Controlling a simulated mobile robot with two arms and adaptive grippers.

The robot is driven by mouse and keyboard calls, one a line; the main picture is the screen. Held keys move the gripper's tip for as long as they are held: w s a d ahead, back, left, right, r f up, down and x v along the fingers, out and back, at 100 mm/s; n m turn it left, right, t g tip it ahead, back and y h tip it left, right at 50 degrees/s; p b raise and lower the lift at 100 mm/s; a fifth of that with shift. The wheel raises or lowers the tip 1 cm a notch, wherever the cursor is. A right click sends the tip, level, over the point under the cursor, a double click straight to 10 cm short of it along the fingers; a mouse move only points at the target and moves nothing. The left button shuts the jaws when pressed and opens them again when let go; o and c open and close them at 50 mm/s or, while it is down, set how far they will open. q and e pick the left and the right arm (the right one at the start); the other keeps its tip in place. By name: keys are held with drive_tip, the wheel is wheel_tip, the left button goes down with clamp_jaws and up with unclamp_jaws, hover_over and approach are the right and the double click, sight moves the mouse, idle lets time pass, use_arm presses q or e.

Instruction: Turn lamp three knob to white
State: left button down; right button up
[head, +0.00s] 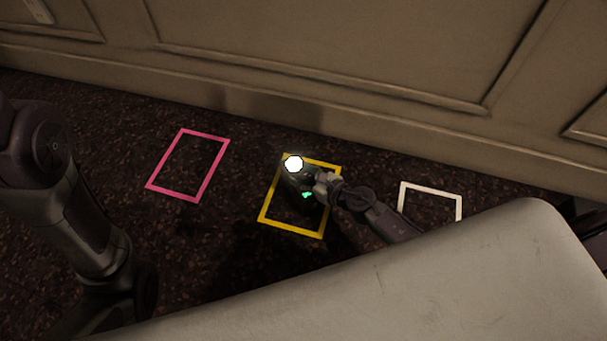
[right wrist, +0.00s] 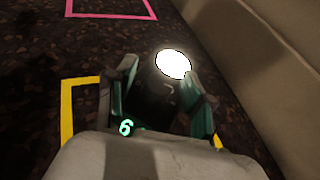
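A dark lamp (right wrist: 155,98) with a bright white lit top stands within the yellow floor outline; its lit top also shows in the head view (head: 293,164). My right gripper (head: 309,182) is at the lamp, coming in from the right. In the right wrist view the fingers of my right gripper (right wrist: 165,75) are spread, one on each side of the lamp. I cannot tell if they press on it. No separate knob can be made out. My left arm is at the left; its gripper is not in view.
The yellow outline (head: 267,207) lies between a pink outline (head: 167,159) and a white outline (head: 460,207) on the dark speckled floor. The insides of the pink and white outlines look empty. A panelled wall (head: 320,60) closes off the back.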

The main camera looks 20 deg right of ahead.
drive_tip(key=shift+s, duration=0.1)
drive_tip(key=v, duration=1.2)
